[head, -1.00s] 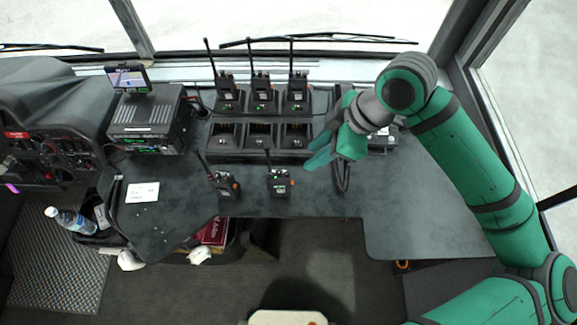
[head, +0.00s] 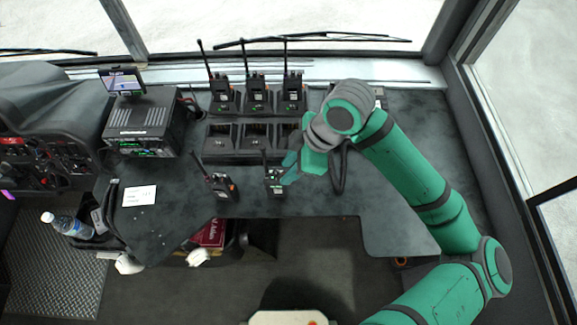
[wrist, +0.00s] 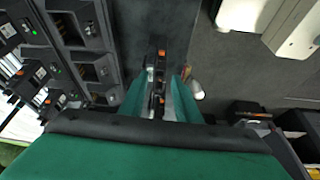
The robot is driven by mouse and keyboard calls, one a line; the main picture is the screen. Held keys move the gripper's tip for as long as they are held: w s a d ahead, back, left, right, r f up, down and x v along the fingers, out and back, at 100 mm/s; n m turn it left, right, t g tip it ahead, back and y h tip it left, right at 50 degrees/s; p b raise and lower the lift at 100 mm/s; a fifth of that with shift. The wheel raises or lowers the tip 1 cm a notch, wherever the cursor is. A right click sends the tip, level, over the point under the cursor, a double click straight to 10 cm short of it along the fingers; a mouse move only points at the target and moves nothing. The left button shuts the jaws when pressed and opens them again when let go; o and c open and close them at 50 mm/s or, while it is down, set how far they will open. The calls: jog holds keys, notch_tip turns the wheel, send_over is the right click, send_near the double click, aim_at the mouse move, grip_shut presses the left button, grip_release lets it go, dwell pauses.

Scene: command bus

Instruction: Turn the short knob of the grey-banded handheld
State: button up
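Two dark handhelds with upright antennas stand on the desk in the head view, a left one (head: 221,186) and a right one (head: 275,187). I cannot make out a grey band or tell the short knob on either. My gripper (head: 290,168) is at the right handheld's upper right side, its teal fingers partly covering it. In the wrist view my gripper (wrist: 161,80) is open, with dark, orange-marked handheld parts (wrist: 161,60) showing in the gap between the fingers. Whether the fingers touch anything cannot be told.
A charger rack (head: 222,133) stands behind, with several handhelds in its back row and empty front slots. A radio unit (head: 140,130) with a small screen (head: 122,82) is at the left. A white card (head: 140,196) lies on the desk.

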jog(key=shift+a+f, duration=0.1)
jog(key=shift+f, duration=0.15)
grip_shut()
jog(key=shift+w+n+g, duration=0.1)
jog(key=shift+n+g, duration=0.2)
jog(key=shift+n, duration=0.5)
grip_release()
jog(key=v, duration=1.1)
